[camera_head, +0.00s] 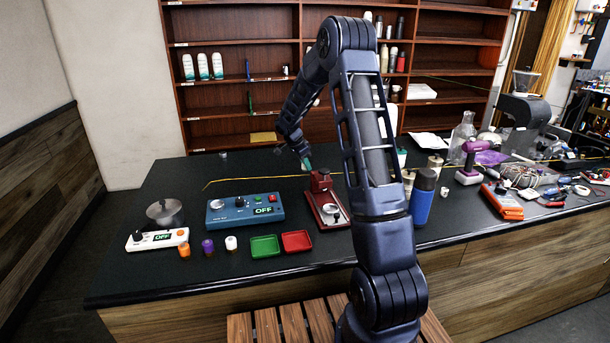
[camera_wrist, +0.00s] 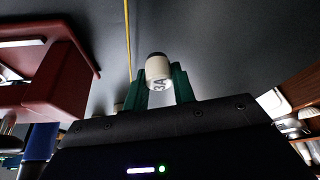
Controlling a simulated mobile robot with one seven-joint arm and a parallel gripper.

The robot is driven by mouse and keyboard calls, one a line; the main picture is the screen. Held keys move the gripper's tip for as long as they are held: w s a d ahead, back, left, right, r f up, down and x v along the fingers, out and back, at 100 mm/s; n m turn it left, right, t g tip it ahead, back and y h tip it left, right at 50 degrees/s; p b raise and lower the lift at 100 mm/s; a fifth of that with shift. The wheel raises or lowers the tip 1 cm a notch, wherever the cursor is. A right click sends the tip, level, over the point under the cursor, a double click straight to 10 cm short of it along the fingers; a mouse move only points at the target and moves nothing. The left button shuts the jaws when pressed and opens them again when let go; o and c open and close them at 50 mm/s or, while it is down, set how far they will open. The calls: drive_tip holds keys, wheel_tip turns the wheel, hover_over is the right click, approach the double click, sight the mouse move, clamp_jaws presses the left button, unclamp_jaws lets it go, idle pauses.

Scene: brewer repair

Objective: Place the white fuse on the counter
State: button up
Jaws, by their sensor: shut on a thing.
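My gripper (camera_wrist: 160,82) is shut on a white fuse (camera_wrist: 158,70) with a dark end and the marking "3A". The fuse sits between the two green fingers. In the head view my gripper (camera_head: 307,164) is over the back of the black counter (camera_head: 165,205), just behind the red machine (camera_head: 322,181). The held fuse is too small to make out there. Another white fuse-like cylinder (camera_head: 231,243) stands at the counter's front, beside a purple one (camera_head: 208,247) and an orange one (camera_head: 184,250).
A blue box with a display (camera_head: 245,209), a green tray (camera_head: 265,246) and a red tray (camera_head: 297,241) are left of the red machine. A blue bottle (camera_head: 422,197) stands to the right. A yellow line crosses the counter. The back left counter is mostly clear.

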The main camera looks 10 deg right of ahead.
sight(305, 180)
drive_tip(key=shift+f, duration=2.45)
drive_tip(key=o, duration=1)
drive_tip(key=shift+f, duration=0.1)
